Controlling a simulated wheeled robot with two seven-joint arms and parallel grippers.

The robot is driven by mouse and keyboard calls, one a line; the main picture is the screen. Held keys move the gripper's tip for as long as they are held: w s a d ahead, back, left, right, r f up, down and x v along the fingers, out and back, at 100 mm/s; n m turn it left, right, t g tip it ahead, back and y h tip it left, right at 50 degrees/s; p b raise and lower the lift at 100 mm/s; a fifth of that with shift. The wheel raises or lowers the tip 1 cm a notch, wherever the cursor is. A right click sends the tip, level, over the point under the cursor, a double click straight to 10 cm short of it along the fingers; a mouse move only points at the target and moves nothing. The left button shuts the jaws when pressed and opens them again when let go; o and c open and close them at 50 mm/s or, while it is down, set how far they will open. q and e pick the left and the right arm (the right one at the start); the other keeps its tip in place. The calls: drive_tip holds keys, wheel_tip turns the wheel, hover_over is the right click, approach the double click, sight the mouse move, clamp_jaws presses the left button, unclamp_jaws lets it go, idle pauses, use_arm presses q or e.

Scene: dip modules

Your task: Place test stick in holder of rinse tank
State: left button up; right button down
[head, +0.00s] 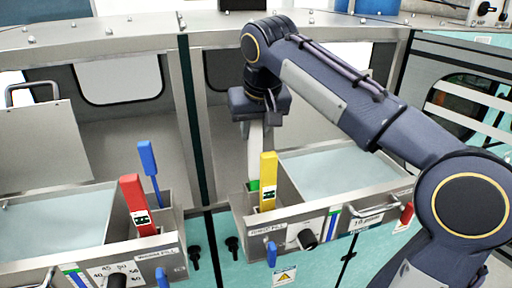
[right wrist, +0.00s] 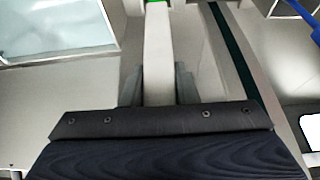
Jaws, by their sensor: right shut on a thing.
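My right gripper (head: 256,118) is shut on the test stick (head: 255,148), a pale flat bar that hangs down upright. Its green lower end (head: 254,185) is at the left end of the right tank (head: 338,205), just behind the yellow handle. I cannot tell whether the stick touches or sits in a holder there. In the right wrist view the stick (right wrist: 158,50) runs between the fingers (right wrist: 158,86) to a green end at the top edge. The holder cannot be made out. My left gripper is not in view.
A yellow handle (head: 268,180) stands close in front of the stick. The left tank (head: 60,262) holds liquid and has a red handle (head: 137,203) and a blue lever (head: 149,170). A metal lid (head: 44,145) stands at the far left. Knobs line the front.

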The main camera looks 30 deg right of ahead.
drive_tip(key=shift+f, duration=1.8)
drive_tip(key=c, duration=1.1)
unclamp_jaws()
drive_tip(key=shift+r, duration=0.25)
drive_tip(key=v, duration=1.1)
drive_tip(key=shift+s+a+r+p, duration=0.15)
drive_tip(key=shift+s+r+p, duration=0.15)
drive_tip(key=shift+r, duration=0.05)
